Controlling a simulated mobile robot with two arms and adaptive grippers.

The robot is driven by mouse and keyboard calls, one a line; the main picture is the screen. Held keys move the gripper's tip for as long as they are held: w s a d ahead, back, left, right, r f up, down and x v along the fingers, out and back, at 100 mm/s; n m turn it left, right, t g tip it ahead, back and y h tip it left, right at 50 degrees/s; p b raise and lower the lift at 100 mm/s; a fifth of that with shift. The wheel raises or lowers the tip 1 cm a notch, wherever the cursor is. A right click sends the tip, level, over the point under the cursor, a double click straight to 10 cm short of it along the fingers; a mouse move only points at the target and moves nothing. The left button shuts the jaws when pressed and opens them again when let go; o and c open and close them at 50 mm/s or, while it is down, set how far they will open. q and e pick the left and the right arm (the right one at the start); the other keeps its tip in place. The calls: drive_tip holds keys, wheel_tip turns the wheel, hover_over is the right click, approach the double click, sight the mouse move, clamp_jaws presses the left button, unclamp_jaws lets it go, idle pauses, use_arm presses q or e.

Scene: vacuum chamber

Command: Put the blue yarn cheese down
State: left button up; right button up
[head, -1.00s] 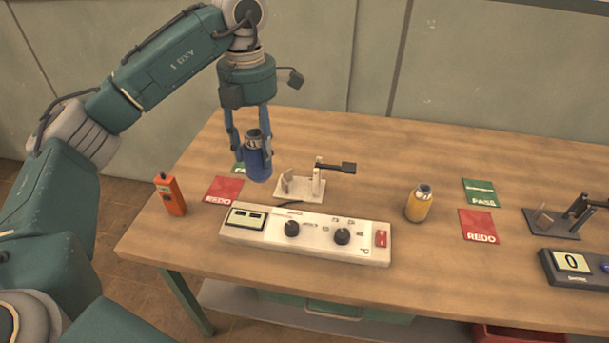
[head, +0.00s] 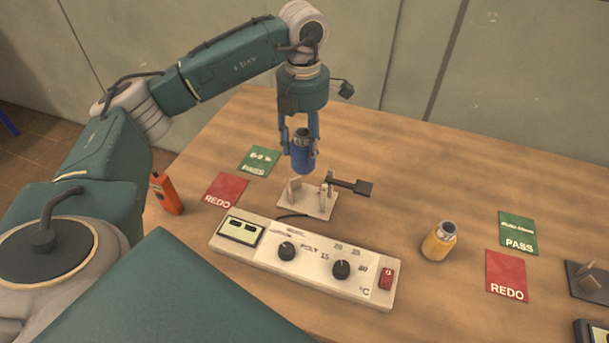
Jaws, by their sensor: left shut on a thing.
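My right gripper is not in view.
A green PASS card (head: 259,162) and red REDO card (head: 226,190) lie left of the stand. A control box (head: 312,262) lies in front. A yellow cylinder (head: 439,242) stands to the right, beside another PASS (head: 518,233) and REDO card (head: 506,277).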

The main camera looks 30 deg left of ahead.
use_arm(q)
wheel_tip(320, 180, down, 11)
drive_tip(key=shift+w+r+p, duration=0.1)
drive_tip(key=shift+r+p, duration=0.05)
drive_tip(key=shift+p, duration=0.95)
drive_tip(key=shift+f, duration=0.5)
drive_tip(key=o, duration=1.1)
drive_tip(key=shift+o, duration=1)
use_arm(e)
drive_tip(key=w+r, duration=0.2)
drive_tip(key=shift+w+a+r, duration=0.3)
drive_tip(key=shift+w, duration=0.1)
